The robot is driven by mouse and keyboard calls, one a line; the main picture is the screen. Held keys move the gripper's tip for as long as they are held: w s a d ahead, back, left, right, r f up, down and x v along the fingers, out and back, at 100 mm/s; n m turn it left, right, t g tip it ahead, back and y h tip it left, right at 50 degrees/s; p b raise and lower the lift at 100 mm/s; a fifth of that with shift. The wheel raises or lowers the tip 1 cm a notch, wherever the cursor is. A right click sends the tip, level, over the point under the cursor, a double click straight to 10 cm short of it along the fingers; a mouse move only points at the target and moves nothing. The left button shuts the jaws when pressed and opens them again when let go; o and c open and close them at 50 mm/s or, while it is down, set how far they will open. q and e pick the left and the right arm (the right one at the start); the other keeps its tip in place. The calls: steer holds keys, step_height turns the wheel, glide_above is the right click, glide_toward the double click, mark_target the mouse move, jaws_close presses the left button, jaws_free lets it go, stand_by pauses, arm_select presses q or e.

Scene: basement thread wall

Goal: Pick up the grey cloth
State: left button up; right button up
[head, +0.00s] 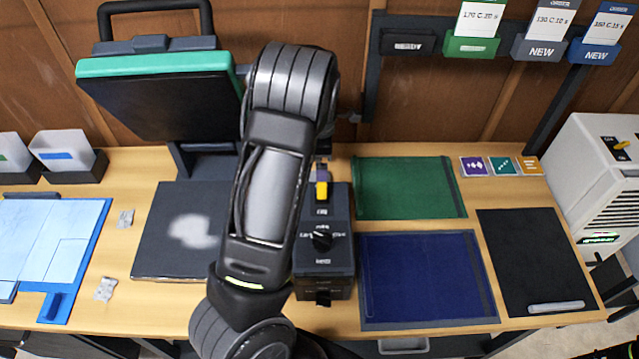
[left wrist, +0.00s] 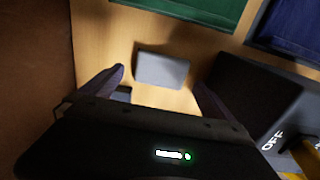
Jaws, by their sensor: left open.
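The grey cloth (left wrist: 162,70) shows in the left wrist view as a small pale grey rectangle flat on the wooden table, between the green mat and the black control box. My left gripper (left wrist: 159,80) is open, with one finger on either side of the cloth in that view; I cannot tell how high it is above it. In the head view my left arm rises through the middle and hides its own gripper and the cloth. My right gripper is in neither view.
The green mat (head: 408,188), blue mat (head: 425,275) and black mat (head: 530,255) lie to the right. The wooden wall (left wrist: 32,70) is close to my left gripper.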

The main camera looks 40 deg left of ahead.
arm_select(q)
steer(key=shift+a+f, duration=0.1)
steer(key=shift+f, duration=0.05)
steer(key=shift+s, duration=0.15)
steer(key=shift+f+p, duration=0.3)
steer(key=f, duration=0.1)
steer(key=f+p, duration=0.1)
steer(key=f, duration=0.1)
steer(key=shift+s+a+f, duration=0.1)
steer(key=shift+s+f, duration=0.1)
steer(key=shift+f, duration=0.55)
steer(key=shift+w, duration=0.1)
steer(key=shift+c, duration=0.4)
steer(key=c, duration=1)
